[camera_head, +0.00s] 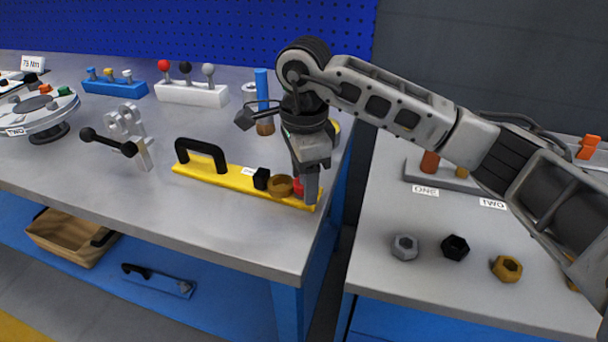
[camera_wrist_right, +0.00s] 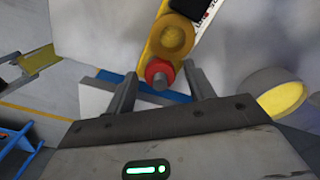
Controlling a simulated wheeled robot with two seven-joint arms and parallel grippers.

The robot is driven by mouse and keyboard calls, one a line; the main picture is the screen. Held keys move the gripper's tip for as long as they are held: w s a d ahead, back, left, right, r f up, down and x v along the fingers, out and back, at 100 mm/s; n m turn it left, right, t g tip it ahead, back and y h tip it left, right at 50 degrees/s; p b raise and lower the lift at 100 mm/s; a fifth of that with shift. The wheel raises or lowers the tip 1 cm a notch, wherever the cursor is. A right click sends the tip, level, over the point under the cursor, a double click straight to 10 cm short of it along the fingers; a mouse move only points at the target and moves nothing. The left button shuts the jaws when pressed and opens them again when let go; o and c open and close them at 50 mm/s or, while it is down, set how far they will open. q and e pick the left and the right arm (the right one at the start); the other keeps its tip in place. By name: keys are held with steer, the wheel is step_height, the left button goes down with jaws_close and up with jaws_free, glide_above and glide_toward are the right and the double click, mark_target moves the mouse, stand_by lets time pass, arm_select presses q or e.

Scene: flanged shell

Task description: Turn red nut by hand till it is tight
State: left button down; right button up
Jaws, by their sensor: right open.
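The red nut (camera_head: 298,187) sits near the right end of a yellow bar (camera_head: 223,180) on the left table, close to the table's right edge. It is partly hidden by my right gripper (camera_head: 311,190) in the head view. In the right wrist view the red nut (camera_wrist_right: 158,71) has a grey stud end at its centre. My right gripper, seen there too (camera_wrist_right: 162,88), is open, with one finger on each side of the nut. I cannot tell whether the fingers touch it. My left gripper is not in view.
A brass nut (camera_head: 280,186) and a black nut (camera_head: 261,179) sit beside the red one on the bar. A blue post (camera_head: 262,88) stands behind. Loose grey (camera_head: 404,247), black (camera_head: 455,247) and brass (camera_head: 507,268) nuts lie on the right table, across a gap.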

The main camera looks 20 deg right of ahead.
steer(key=c, duration=1)
steer(key=m, duration=0.4)
steer(key=shift+m+b, duration=0.3)
steer(key=shift+b, duration=0.05)
steer(key=shift+m, duration=2.1)
steer(key=o, duration=1)
